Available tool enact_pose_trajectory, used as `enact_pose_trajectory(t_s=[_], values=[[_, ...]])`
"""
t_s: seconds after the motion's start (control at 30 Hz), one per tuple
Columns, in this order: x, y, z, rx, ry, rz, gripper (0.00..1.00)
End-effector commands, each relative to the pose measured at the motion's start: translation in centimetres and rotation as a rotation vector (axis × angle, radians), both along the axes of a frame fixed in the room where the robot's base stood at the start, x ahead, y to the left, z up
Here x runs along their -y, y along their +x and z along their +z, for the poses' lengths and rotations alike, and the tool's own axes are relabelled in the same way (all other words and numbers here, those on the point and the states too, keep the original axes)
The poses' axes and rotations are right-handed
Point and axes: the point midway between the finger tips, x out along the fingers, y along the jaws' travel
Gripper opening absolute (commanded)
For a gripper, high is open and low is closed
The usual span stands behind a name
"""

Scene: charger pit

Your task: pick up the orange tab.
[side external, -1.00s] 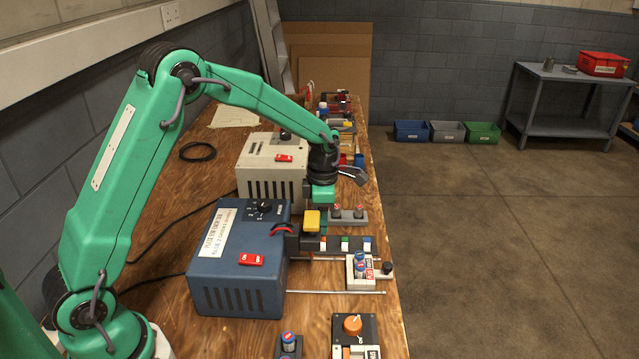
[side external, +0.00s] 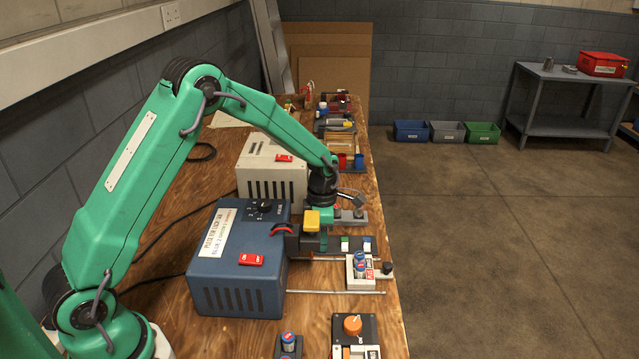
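A dark strip (side external: 356,251) beside the blue box carries small tabs in a row. A green-marked tab (side external: 345,243) and a blue-marked tab (side external: 367,243) show on it. My gripper (side external: 323,240) is low over the left end of this strip, where the orange tab's place is. The orange tab is hidden behind my gripper now. The fingers are small and dark here, so I cannot see whether they are open, shut or touching the tab.
The blue box (side external: 240,275) with a red switch stands close on the left, with a yellow block (side external: 312,220) by its right side. A white holder (side external: 361,271) with a blue cylinder is in front of the strip. A beige box (side external: 270,180) stands behind.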

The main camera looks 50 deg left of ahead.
Motion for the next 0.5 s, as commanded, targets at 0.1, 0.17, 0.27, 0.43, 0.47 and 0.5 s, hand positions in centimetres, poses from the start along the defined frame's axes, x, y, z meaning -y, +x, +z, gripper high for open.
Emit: enact_pose_trajectory(t_s=[0.1, 0.17, 0.27, 0.43, 0.47, 0.5], values=[[0.01, 0.01, 0.02, 0.000, 0.000, 0.000, 0.40], [0.01, 0.01, 0.03, 0.000, 0.000, 0.000, 0.40], [0.00, 0.01, 0.05, 0.000, 0.000, 0.000, 0.40], [0.01, 0.02, 0.06, 0.001, 0.000, 0.000, 0.28], [0.01, 0.02, 0.06, 0.001, 0.000, 0.000, 0.22], [0.01, 0.02, 0.06, 0.001, 0.000, 0.000, 0.14]])
